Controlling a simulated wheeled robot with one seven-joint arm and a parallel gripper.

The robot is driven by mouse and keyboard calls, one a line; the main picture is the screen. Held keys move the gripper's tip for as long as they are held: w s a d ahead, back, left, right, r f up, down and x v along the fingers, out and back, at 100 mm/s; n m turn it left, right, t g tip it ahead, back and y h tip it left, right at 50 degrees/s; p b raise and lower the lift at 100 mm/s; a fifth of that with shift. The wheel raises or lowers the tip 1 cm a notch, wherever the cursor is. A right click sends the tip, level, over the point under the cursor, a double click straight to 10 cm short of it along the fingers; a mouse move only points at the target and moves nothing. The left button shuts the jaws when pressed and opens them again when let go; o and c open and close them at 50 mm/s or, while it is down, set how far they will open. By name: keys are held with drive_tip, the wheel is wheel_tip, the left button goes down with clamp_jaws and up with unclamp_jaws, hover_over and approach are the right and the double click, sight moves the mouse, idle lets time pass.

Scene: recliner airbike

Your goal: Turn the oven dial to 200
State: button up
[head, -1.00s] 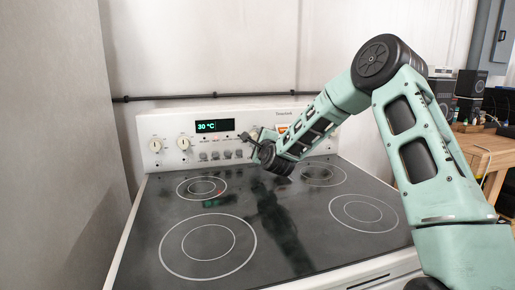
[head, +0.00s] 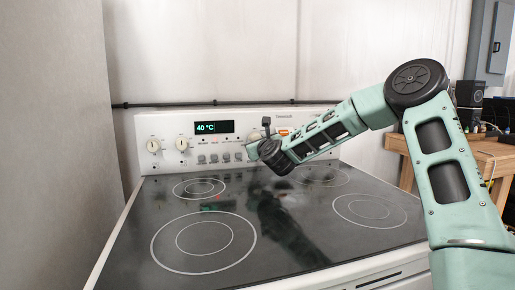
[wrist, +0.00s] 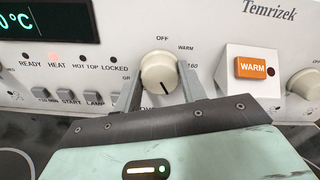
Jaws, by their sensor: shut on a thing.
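The oven dial (wrist: 159,71) is a round cream knob on the white control panel, under the word OFF, with a dark line pointing downward. WARM and 160 are printed to its right. My gripper (wrist: 162,86) is shut on the dial, one grey finger on each side. In the head view my gripper (head: 257,145) is against the panel and largely hides the dial. The green display (head: 213,127) reads 40 °C. The wrist view shows only the end of the display (wrist: 48,22), and a red light glows above HEAT.
An orange WARM button (wrist: 251,68) and another knob (wrist: 305,83) are right of the dial. Small buttons (wrist: 95,97) line the panel to its left. Two more knobs (head: 181,144) are further left. The black glass cooktop (head: 290,225) below is clear.

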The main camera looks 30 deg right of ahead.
drive_tip(key=shift+f+m+b, duration=0.2)
drive_tip(key=shift+m+b, duration=0.3)
drive_tip(key=shift+m, duration=0.4)
drive_tip(key=o, duration=1)
drive_tip(key=shift+r, duration=0.1)
drive_tip(key=shift+s, duration=0.1)
drive_tip(key=p+v, duration=0.1)
drive_tip(key=v, duration=1.6)
drive_tip(key=shift+s+r, duration=0.1)
drive_tip(key=shift+s, duration=0.05)
